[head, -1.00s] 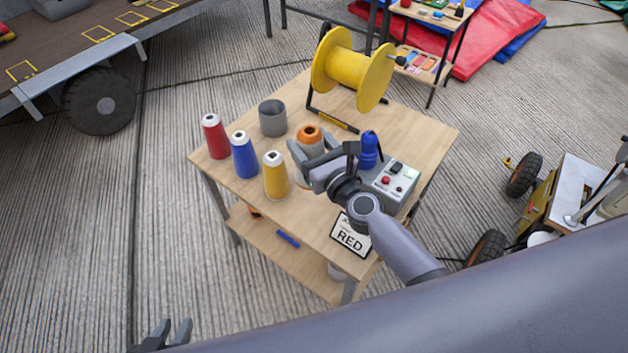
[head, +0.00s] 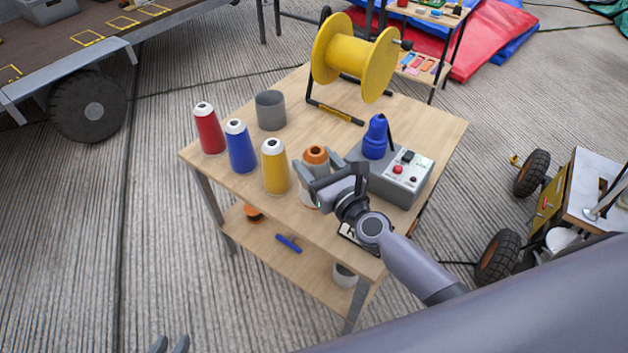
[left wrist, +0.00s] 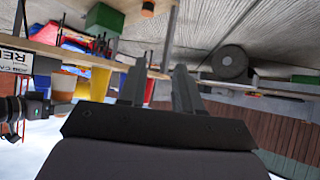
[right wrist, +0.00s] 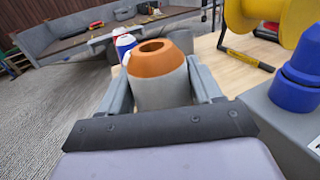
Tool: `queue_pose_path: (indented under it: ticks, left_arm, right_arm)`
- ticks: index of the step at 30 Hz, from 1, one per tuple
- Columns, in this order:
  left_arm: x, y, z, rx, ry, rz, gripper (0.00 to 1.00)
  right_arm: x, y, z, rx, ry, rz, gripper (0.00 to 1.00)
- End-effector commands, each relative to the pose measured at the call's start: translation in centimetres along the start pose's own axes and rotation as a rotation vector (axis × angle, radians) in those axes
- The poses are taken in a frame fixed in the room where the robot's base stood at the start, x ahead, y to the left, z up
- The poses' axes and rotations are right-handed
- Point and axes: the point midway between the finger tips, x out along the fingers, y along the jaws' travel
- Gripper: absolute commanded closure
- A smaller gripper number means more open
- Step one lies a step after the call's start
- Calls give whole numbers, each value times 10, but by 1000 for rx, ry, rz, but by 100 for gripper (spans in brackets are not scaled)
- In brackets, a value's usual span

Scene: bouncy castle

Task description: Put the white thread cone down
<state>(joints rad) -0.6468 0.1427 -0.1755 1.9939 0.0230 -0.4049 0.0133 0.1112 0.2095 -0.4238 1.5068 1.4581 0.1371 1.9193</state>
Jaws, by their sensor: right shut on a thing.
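The white thread cone (right wrist: 160,88), with an orange top, is between the fingers of my right gripper (right wrist: 162,92) in the right wrist view. In the head view it (head: 315,157) is over the front part of the wooden table; whether its base touches the top is hidden by my right gripper (head: 318,188), which is shut on it. It is upright or nearly so. My left gripper (head: 168,345) is at the bottom edge of the head view, off the table. In the left wrist view its fingers (left wrist: 158,88) are apart and empty.
Yellow (head: 275,168), blue (head: 239,148) and red (head: 208,130) thread cones stand to the left on the table (head: 430,125). A grey cup (head: 270,110) and yellow spool (head: 355,60) stand behind. A grey control box (head: 405,178) with a blue piece (head: 375,138) is close on the right.

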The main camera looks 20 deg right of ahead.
Motion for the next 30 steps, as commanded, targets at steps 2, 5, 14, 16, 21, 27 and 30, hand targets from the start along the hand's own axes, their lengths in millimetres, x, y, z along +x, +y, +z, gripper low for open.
queue_pose_path:
  ticks: [2, 5, 14, 16, 21, 27, 30]
  left_arm:
    - [5, 1, 6, -2, -3, 3, 66]
    - [11, 1, 13, -5, -3, 5, 66]
    - [21, 1, 18, -7, -3, 12, 66]
    - [20, 1, 16, -5, -2, 13, 66]
    - [20, 1, 16, -5, -2, 14, 66]
    - [22, 1, 18, -6, 0, 14, 66]
    - [22, 1, 18, -6, 2, 14, 66]
  right_arm:
    - [-1, -1, -8, -1, -1, 0, 76]
    - [-2, -4, -21, -2, -1, 1, 76]
    - [-5, -9, -41, -1, -2, 1, 76]
    - [-5, -9, -39, 0, -2, 1, 76]
    - [-5, -9, -40, 0, -2, 1, 76]
    - [-5, -9, -43, -1, 0, 1, 11]
    - [-5, -9, -43, -1, 0, 1, 11]
